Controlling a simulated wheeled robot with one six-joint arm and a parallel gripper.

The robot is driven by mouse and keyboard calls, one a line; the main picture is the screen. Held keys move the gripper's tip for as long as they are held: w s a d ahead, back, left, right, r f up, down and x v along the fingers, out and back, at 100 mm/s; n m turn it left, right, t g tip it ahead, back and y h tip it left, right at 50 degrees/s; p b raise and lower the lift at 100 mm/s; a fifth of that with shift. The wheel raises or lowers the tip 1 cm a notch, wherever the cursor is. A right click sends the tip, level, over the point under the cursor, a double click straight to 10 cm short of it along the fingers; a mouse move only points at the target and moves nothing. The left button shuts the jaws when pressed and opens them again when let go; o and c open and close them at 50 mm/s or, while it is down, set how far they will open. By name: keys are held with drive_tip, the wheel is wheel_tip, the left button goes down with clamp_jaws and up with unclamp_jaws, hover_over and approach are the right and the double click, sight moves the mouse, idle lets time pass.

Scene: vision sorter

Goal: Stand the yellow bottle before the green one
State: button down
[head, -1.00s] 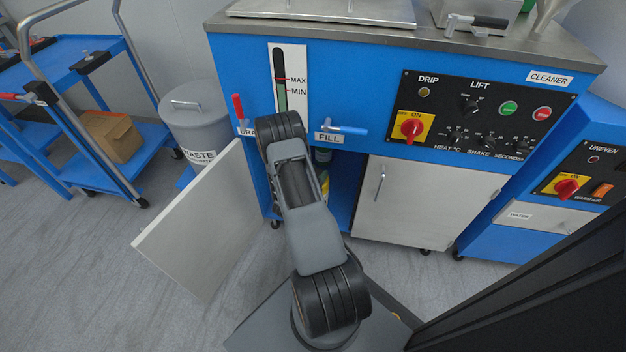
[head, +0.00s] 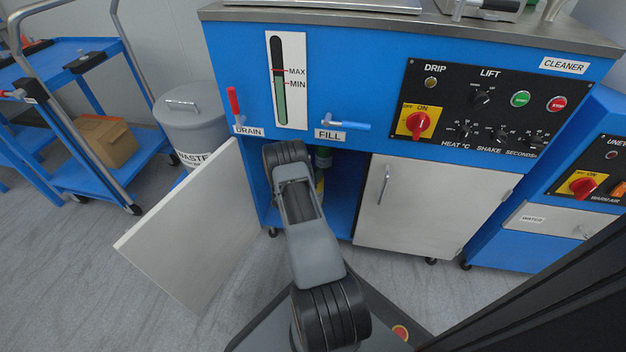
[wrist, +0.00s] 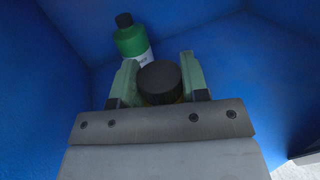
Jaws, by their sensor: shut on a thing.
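My gripper (wrist: 158,62) is shut around the yellow bottle just below its black cap (wrist: 160,80). In the wrist view only this cap and a sliver of yellow show between the green fingers. A bit of the yellow bottle (head: 320,184) shows beside my arm in the head view, inside the open cabinet. The green bottle (wrist: 131,41), with a black cap and white label, stands upright in the back corner, beyond and slightly left of the held bottle. My gripper hides its lower part. Whether the yellow bottle touches the floor cannot be told.
The blue cabinet interior (wrist: 230,60) has bare walls around the bottles. Its left door (head: 185,235) stands wide open and its right door (head: 410,205) is shut. The drain (head: 234,105) and fill (head: 345,126) levers stick out above the opening. A waste bin (head: 190,125) stands left.

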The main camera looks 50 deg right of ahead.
drive_tip(key=shift+w+f+b, duration=0.1)
drive_tip(key=shift+f+b, duration=0.5)
drive_tip(key=shift+f, duration=1.05)
drive_tip(key=c, duration=0.6)
unclamp_jaws()
drive_tip(key=shift+f, duration=0.1)
drive_tip(key=shift+c, duration=0.2)
